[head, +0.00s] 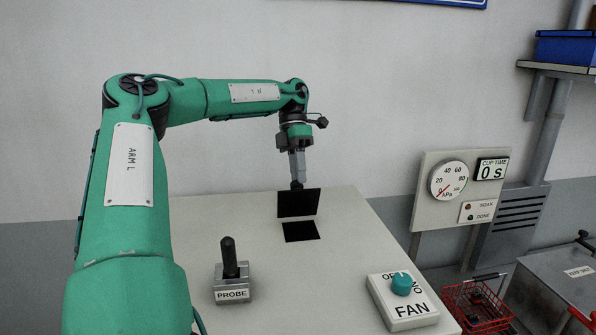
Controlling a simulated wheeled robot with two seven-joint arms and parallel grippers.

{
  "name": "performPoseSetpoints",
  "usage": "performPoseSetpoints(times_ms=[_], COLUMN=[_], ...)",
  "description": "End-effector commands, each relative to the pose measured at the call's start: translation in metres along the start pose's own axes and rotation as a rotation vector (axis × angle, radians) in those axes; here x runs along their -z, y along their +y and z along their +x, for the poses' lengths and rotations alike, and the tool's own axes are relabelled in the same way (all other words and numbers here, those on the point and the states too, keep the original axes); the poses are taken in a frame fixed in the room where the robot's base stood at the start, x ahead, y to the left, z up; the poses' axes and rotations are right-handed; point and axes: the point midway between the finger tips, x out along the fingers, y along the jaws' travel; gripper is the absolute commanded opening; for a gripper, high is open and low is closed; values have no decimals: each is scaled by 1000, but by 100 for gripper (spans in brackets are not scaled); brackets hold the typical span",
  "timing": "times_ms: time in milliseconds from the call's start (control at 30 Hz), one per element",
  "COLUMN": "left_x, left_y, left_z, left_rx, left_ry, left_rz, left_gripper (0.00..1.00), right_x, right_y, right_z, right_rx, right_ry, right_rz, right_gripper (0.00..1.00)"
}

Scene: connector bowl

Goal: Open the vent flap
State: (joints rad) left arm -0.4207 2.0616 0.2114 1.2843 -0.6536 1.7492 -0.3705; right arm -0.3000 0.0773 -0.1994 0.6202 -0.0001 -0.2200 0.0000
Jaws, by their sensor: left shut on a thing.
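The vent flap (299,204) is a black square plate near the far part of the pale table. It stands tilted up behind a dark square opening (301,231) in the table top. A thin pale strip shows between the plate and the opening. My left gripper (297,183) points down at the flap's upper edge and is shut on it; the exact grip is small and dark. My right gripper is not in view.
A black probe (229,258) stands in its labelled holder at the front left of the table (335,280). A FAN box with a teal knob (402,283) sits at the front right. A gauge panel (455,190) and a red basket (478,305) stand beyond the right edge.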

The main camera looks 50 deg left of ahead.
Motion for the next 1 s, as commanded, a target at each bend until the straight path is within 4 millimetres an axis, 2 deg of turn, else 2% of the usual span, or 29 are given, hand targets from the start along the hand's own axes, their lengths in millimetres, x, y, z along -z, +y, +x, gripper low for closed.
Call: performPoseSetpoints(times_ms=[33, 333, 367, 500, 567, 1000], left_x=[5, 5, 5, 5, 6, 6], left_y=[17, 17, 17, 17, 17, 16], left_z=[24, 24, 24, 23, 22, 20], left_rx=[4, 4, 4, 3, 3, 2], left_ry=[31, 31, 31, 30, 30, 29], left_rz=[-23, -24, -24, -25, -26, -28], left_gripper=[0, 0, 25, 53, 50, 50], right_x=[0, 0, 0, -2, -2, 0], right_y=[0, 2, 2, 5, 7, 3], right_z=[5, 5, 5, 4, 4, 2], right_rx=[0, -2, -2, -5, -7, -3], right_ry=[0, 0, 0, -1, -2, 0], right_rz=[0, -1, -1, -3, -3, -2], right_gripper=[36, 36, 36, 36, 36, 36])
